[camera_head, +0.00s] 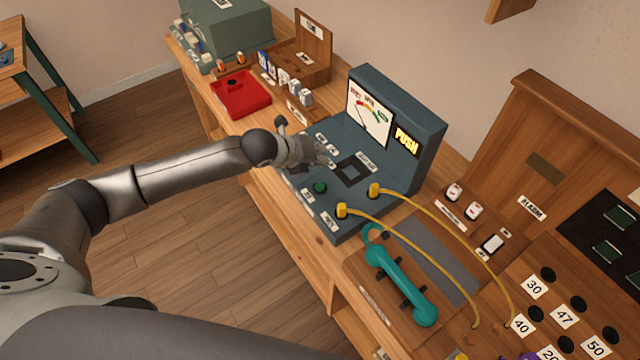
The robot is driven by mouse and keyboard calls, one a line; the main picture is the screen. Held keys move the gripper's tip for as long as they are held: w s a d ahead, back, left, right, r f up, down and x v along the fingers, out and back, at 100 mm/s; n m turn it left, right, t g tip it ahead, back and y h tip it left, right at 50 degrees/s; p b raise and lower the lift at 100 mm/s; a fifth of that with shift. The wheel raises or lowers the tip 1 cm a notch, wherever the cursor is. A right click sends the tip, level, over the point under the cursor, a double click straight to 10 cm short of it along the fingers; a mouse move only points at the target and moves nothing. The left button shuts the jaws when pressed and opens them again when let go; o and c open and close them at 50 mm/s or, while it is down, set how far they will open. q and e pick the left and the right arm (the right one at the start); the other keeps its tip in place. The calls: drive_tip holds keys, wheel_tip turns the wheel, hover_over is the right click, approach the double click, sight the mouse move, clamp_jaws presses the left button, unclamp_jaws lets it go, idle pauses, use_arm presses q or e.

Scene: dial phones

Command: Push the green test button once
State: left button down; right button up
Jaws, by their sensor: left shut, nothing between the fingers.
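The green button (320,187) sits on the sloped top of a blue-grey test box (345,208), near its front left side. The box's upright back carries a dial meter (369,114) and a lit yellow "PUSH" sign (407,141). My left gripper (322,158) is shut and empty. In the picture it lies just above and behind the green button, over the box's left part. I see no contact with the button; the gripper's height over the panel is hard to tell. The gripper hides part of the panel. My right gripper is out of view.
Two yellow plugs (342,210) with cords rise from the box's right side. A teal handset (403,287) lies right of it. A numbered jack board (562,320) is at the lower right. A red phone (241,94) and card holder stand at the left.

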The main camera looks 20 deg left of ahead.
use_arm(q)
drive_tip(key=shift+w+a+r+m, duration=0.25)
drive_tip(key=shift+a+r+m, duration=0.1)
drive_tip(key=shift+m, duration=0.05)
drive_tip(key=shift+f, duration=0.2)
drive_tip(key=b, duration=0.8)
hover_over(317, 183)
wheel_tip(317, 183, down, 8)
drive_tip(key=shift+r, duration=0.15)
drive_tip(key=shift+f, duration=0.4)
idle(0.5)
